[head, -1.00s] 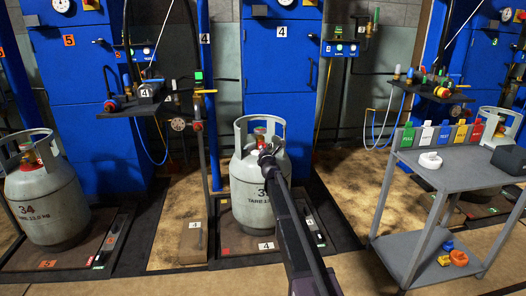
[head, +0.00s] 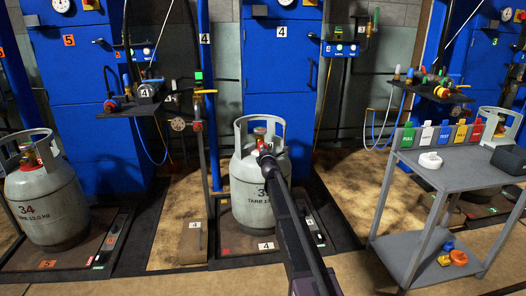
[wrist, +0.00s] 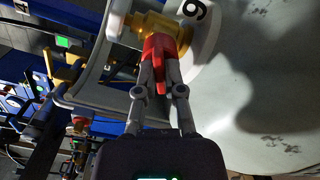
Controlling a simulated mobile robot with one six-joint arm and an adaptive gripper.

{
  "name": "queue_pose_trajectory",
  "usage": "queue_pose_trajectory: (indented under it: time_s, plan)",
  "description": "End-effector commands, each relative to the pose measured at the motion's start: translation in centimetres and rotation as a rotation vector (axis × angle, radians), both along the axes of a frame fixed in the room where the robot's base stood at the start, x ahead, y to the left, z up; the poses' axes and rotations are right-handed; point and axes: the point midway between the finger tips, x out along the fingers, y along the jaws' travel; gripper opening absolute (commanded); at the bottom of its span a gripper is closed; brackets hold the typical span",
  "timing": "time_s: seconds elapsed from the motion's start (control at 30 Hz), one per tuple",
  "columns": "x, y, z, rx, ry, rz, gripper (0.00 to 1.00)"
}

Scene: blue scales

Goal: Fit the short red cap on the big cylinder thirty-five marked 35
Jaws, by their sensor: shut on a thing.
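The big grey cylinder (head: 240,180) stands upright in the middle of the head view; its number begins with 3 and the rest is hidden behind my arm. Its grey body also fills the right of the wrist view (wrist: 270,75). My gripper (head: 264,153) reaches in at the collar opening. In the wrist view my gripper (wrist: 164,75) is shut on the short red cap (wrist: 158,50). The cap is up against the brass valve (wrist: 152,24); the fingers hide part of it, and I cannot tell whether it is fully seated.
The cylinder stands on a scale platform marked 4 (head: 235,241). Cylinder 34 (head: 45,205) stands at the left. A grey cart (head: 455,172) at the right carries colored tags and a white ring. The collar (wrist: 97,75) surrounds the valve closely.

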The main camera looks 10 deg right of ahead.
Motion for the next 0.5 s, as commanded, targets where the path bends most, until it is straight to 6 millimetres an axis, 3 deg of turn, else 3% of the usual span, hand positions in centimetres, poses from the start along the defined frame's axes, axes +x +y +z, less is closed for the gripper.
queue_pose_trajectory:
  time_s: [0.33, 0.37, 0.4, 0.5]
  plan:
    - [-0.07, -0.04, -0.02, 0.091, 0.0, -0.001, 0.0]
    - [-0.07, -0.04, -0.02, 0.091, 0.0, -0.001, 0.19]
    - [-0.07, -0.04, -0.02, 0.09, 0.0, -0.001, 0.31]
    - [-0.06, -0.03, -0.02, 0.089, -0.001, -0.001, 0.54]
